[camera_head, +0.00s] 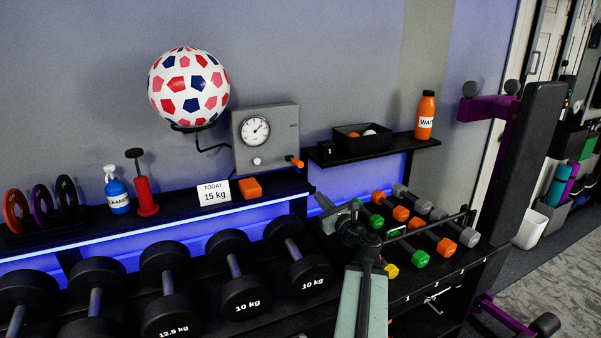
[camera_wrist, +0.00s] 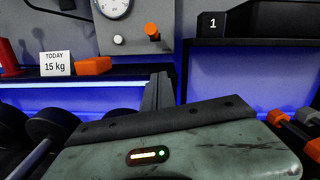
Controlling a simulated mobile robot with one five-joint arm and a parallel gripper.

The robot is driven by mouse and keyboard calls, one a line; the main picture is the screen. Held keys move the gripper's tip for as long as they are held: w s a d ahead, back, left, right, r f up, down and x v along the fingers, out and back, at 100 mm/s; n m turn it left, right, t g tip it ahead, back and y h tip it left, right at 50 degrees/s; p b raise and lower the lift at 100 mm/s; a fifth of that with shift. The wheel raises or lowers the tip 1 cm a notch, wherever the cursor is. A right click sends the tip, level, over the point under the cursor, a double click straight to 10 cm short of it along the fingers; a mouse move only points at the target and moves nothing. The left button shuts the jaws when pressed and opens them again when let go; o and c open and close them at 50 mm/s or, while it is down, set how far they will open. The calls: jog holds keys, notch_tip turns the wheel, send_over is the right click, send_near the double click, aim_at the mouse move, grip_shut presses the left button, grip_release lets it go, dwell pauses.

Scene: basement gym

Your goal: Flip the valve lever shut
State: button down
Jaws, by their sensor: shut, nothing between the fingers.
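A grey box (camera_head: 265,142) with a round dial (camera_head: 255,130) is on the wall above the left shelf. The orange valve lever (camera_head: 295,161) sticks out at its lower right, its tip toward the right and front. In the wrist view the lever (camera_wrist: 152,31) shows nearly end-on, right of a white knob (camera_wrist: 118,40). My gripper (camera_head: 323,202) is shut and empty. It is below and a little right of the lever, apart from it. In the wrist view the shut fingers (camera_wrist: 160,82) point up below the lever.
The right shelf (camera_head: 390,149) holds a black tray and an orange bottle (camera_head: 425,115). The left shelf holds an orange block (camera_head: 250,188), a "15 kg" card (camera_head: 213,193) and a spray bottle (camera_head: 117,190). Dumbbells (camera_head: 235,275) fill the rack below. A ball (camera_head: 188,88) sits above.

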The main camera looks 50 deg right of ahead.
aim_at(306, 188)
jog(key=p+x, duration=0.1)
jog(key=x, duration=0.9)
jog(key=r+p, duration=0.3)
jog(key=shift+w+a, duration=0.2)
jog(key=shift+a, duration=0.05)
jog(key=shift+w+a+r+p, duration=0.1)
jog(key=shift+w+r+p, duration=0.05)
jog(key=shift+r+p, duration=0.35)
jog(key=shift+f, duration=0.1)
